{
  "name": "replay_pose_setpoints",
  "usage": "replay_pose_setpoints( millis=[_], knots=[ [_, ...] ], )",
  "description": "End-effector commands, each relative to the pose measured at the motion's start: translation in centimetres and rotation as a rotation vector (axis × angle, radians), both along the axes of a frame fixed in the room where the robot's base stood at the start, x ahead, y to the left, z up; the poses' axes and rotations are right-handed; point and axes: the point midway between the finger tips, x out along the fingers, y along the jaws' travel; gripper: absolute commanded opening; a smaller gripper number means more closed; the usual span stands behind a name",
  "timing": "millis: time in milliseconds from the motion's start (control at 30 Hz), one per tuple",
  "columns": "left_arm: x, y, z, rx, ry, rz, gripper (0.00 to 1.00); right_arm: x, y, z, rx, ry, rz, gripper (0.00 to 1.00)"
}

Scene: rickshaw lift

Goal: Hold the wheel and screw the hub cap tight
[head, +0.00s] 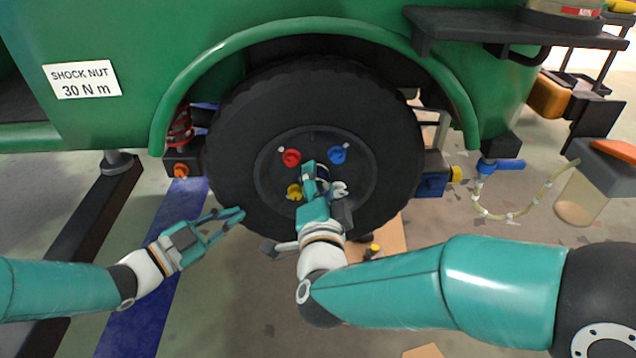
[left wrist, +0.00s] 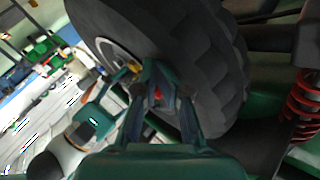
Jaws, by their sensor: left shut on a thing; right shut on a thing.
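The black wheel (head: 250,120) stands upright in the green wheel arch. Its dark round hub (head: 268,172) carries a red nut (head: 291,157), a blue nut (head: 338,155), a yellow nut (head: 294,191) and a whitish one (head: 339,189). My left gripper (head: 234,216) is shut on the tyre's lower left edge; its fingers also show against the tread in the left wrist view (left wrist: 160,98). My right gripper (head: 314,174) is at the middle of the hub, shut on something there. It covers the hub cap, which I cannot make out clearly.
The green body (head: 140,30) with a "SHOCK NUT 30 N m" label (head: 82,80) is above and around the wheel. A red spring (head: 181,128) is left of the tyre. A blue valve with a hose (head: 500,166) and a container (head: 585,195) are at right.

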Motion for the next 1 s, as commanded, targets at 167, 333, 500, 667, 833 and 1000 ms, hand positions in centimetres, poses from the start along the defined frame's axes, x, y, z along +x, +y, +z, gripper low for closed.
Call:
replay_pose_setpoints(
  millis=[167,333,500,667,833,1000],
  knots=[
    [0.16,0.16,0.0,0.0,0.0,0.006,0.0,-0.04,-0.21,-0.25,0.007,0.006,-0.006,0.17],
    [0.16,0.16,0.0,0.0,0.0,0.006,0.0,-0.04,-0.22,-0.28,0.005,0.006,-0.006,0.17],
    [0.16,0.16,0.01,0.0,0.0,0.006,0.0,-0.03,-0.2,-0.26,0.005,0.006,-0.006,0.71],
    [0.14,0.14,0.02,0.0,-0.001,0.005,0.0,-0.01,-0.15,-0.21,0.004,0.005,-0.004,0.76],
    [0.12,0.12,0.04,0.001,-0.001,0.004,0.0,0.0,-0.09,-0.16,0.004,0.003,-0.002,0.76],
    [0.11,0.09,0.05,0.0,-0.002,0.004,0.0,0.0,-0.06,-0.09,-0.023,0.002,-0.002,0.76]
  ],
)
